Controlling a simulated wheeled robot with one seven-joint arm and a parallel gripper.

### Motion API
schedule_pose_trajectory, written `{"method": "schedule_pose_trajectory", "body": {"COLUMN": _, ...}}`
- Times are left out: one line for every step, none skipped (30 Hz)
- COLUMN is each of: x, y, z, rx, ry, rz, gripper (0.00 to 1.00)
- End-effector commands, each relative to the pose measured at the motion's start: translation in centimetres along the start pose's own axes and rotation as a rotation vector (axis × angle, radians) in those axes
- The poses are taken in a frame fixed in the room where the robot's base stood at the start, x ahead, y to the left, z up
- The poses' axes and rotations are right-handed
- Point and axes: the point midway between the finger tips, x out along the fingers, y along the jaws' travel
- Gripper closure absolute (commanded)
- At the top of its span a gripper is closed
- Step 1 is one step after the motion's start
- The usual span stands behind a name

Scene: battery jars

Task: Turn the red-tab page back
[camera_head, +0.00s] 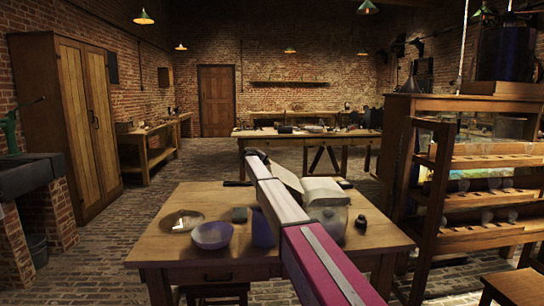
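A book with pale pages (325,190) lies open toward the back of the near wooden table. One pale page (287,178) stands tilted up at its left, partly behind my arm. I cannot make out a red tab or which page carries one. My pale and magenta arm reaches from the lower right up across the table and covers part of the book. I cannot make out my gripper's fingers, nor whether they touch a page.
A wooden rack (480,195) stands at right.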

Motion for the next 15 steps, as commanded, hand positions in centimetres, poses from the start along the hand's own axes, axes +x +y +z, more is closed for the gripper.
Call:
{"method": "schedule_pose_trajectory", "body": {"x": 0.2, "y": -1.0, "z": 0.2, "rx": -0.022, "ry": -0.005, "rz": 0.018, "gripper": 1.0}}
{"method": "schedule_pose_trajectory", "body": {"x": 0.2, "y": -1.4, "z": 0.2, "rx": -0.035, "ry": -0.005, "rz": 0.031, "gripper": 1.0}}
{"method": "schedule_pose_trajectory", "body": {"x": 0.2, "y": -1.8, "z": 0.2, "rx": -0.033, "ry": -0.006, "rz": 0.031, "gripper": 1.0}}
{"method": "schedule_pose_trajectory", "body": {"x": 0.2, "y": -2.1, "z": 0.3, "rx": -0.031, "ry": -0.006, "rz": 0.03, "gripper": 1.0}}
{"method": "schedule_pose_trajectory", "body": {"x": 0.3, "y": -2.4, "z": 0.3, "rx": -0.03, "ry": -0.006, "rz": 0.029, "gripper": 1.0}}
{"method": "schedule_pose_trajectory", "body": {"x": 0.3, "y": -2.9, "z": 0.3, "rx": -0.029, "ry": -0.006, "rz": 0.029, "gripper": 1.0}}
{"method": "schedule_pose_trajectory", "body": {"x": 0.3, "y": -3.1, "z": 0.4, "rx": -0.029, "ry": -0.007, "rz": 0.028, "gripper": 1.0}}
{"method": "schedule_pose_trajectory", "body": {"x": 0.4, "y": -3.4, "z": 0.4, "rx": -0.028, "ry": -0.007, "rz": 0.028, "gripper": 1.0}}
{"method": "schedule_pose_trajectory", "body": {"x": 0.4, "y": -3.7, "z": 0.5, "rx": -0.028, "ry": -0.007, "rz": 0.027, "gripper": 1.0}}
{"method": "schedule_pose_trajectory", "body": {"x": 0.4, "y": -3.9, "z": 0.5, "rx": -0.028, "ry": -0.007, "rz": 0.027, "gripper": 1.0}}
{"method": "schedule_pose_trajectory", "body": {"x": 0.5, "y": -4.0, "z": 0.5, "rx": -0.027, "ry": -0.007, "rz": 0.027, "gripper": 1.0}}
{"method": "schedule_pose_trajectory", "body": {"x": 0.5, "y": -4.2, "z": 0.5, "rx": -0.026, "ry": -0.007, "rz": 0.027, "gripper": 1.0}}
{"method": "schedule_pose_trajectory", "body": {"x": 0.5, "y": -4.3, "z": 0.6, "rx": -0.026, "ry": -0.007, "rz": 0.027, "gripper": 1.0}}
{"method": "schedule_pose_trajectory", "body": {"x": 0.5, "y": -4.3, "z": 0.6, "rx": -0.025, "ry": -0.007, "rz": 0.026, "gripper": 1.0}}
{"method": "schedule_pose_trajectory", "body": {"x": 0.5, "y": -4.4, "z": 0.6, "rx": -0.025, "ry": -0.007, "rz": 0.026, "gripper": 1.0}}
